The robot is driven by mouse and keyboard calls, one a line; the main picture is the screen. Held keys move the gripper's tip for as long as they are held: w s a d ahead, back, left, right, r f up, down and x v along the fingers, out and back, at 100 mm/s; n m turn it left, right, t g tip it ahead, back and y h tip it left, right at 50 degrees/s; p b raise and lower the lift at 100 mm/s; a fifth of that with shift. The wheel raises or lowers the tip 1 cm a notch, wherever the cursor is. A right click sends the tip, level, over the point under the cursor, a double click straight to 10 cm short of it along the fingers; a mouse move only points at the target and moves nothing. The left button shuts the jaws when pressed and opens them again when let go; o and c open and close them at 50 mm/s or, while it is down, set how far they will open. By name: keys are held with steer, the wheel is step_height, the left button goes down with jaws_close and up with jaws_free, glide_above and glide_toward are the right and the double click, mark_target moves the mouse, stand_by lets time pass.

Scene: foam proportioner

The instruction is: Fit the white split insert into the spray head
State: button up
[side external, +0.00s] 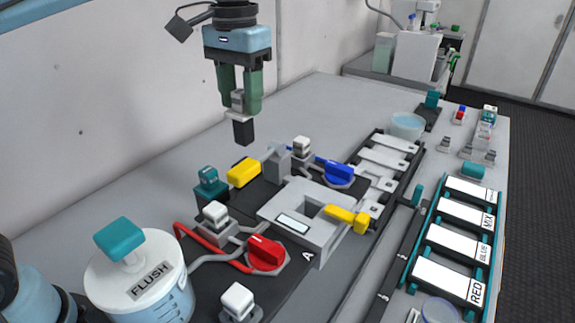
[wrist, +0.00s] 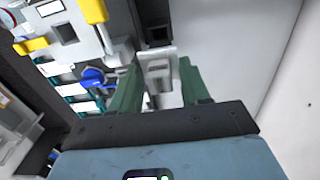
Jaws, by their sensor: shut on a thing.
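My gripper (side external: 241,102) hangs above the work board, with its green fingers shut on a light grey piece (side external: 238,97). A dark block (side external: 243,131) sticks out below the fingers, clear of everything beneath. In the wrist view the held grey piece (wrist: 160,84) shows between the two fingers, partly hidden by them. I cannot tell whether it is the white split insert. A grey upright block (side external: 278,163) stands on the board below, to the right of the gripper. I cannot tell for sure which part is the spray head.
A yellow block (side external: 243,172), blue knob (side external: 338,173), red knob (side external: 266,254) and yellow lever (side external: 347,216) surround a grey frame (side external: 290,203). A FLUSH container (side external: 140,275) stands at front left. Labelled trays (side external: 450,280) line the right. The back left tabletop is clear.

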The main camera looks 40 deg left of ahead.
step_height(320, 180, up, 7)
steer(key=shift+r, duration=0.1)
steer(key=s+d, duration=0.4)
steer(key=d, duration=1.2)
step_height(320, 180, down, 10)
steer(key=shift+s+r, duration=0.25)
steer(key=shift+s, duration=0.05)
steer(key=shift+f, duration=0.15)
steer(key=shift+f, duration=0.75)
steer(key=shift+f, duration=2.2)
